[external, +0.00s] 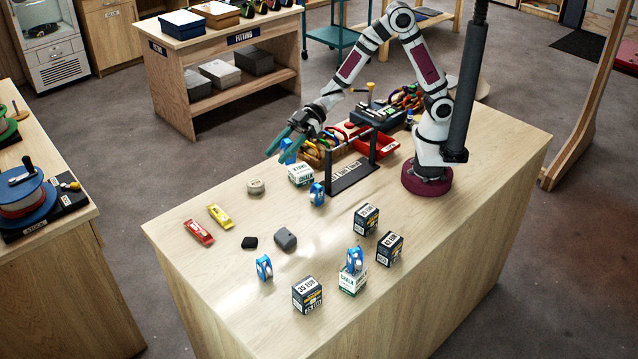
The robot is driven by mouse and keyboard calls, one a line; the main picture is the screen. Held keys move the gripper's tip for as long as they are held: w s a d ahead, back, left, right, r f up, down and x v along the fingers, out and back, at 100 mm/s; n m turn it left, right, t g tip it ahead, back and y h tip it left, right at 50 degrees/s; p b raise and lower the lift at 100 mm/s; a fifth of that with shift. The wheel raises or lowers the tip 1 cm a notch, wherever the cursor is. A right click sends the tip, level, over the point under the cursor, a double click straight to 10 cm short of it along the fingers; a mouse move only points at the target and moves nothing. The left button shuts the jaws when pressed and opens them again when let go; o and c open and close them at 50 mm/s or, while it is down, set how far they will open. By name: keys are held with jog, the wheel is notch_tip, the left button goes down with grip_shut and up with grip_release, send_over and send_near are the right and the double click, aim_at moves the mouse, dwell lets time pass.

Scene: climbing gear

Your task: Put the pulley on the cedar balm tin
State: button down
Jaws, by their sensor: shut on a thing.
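My gripper (283,141), with teal fingers, is over the far left part of the bench, shut on a blue pulley (288,153). The fingers partly hide this pulley. A small round tan tin (256,187), which looks like the cedar balm tin, lies on the bench below and left of my gripper; its label is too small to read. Its top is bare. More blue pulleys stand on the bench, one beside the far chalk box (317,194) and one near the front left (265,267). Another pulley (354,258) sits on the near chalk box (352,282).
A far chalk box (300,174) stands right of the tin, near a black stand (352,175). Red (198,232) and yellow (220,216) pieces lie left. Dark boxes (307,295) stand at the front and right. Trays of gear (375,142) line the back.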

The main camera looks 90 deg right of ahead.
jog(key=w+d+m+t+h, duration=0.2)
jog(key=w+d+m+h, duration=0.15)
jog(key=d, duration=0.85)
jog(key=w+d+m+t+h, duration=0.2)
jog(key=w+d, duration=0.3)
jog(key=d, duration=0.7)
jog(key=n+g+y, duration=0.3)
jog(key=n+y, duration=0.1)
jog(key=y, duration=0.1)
send_over(249, 185)
notch_tip(249, 185, down, 12)
jog(key=shift+s+r, duration=0.1)
jog(key=shift+r, duration=0.1)
jog(key=shift+h, duration=0.25)
notch_tip(249, 185, down, 4)
jog(key=shift+a+f, duration=0.1)
jog(key=shift+f, duration=0.05)
jog(key=shift+f, duration=0.1)
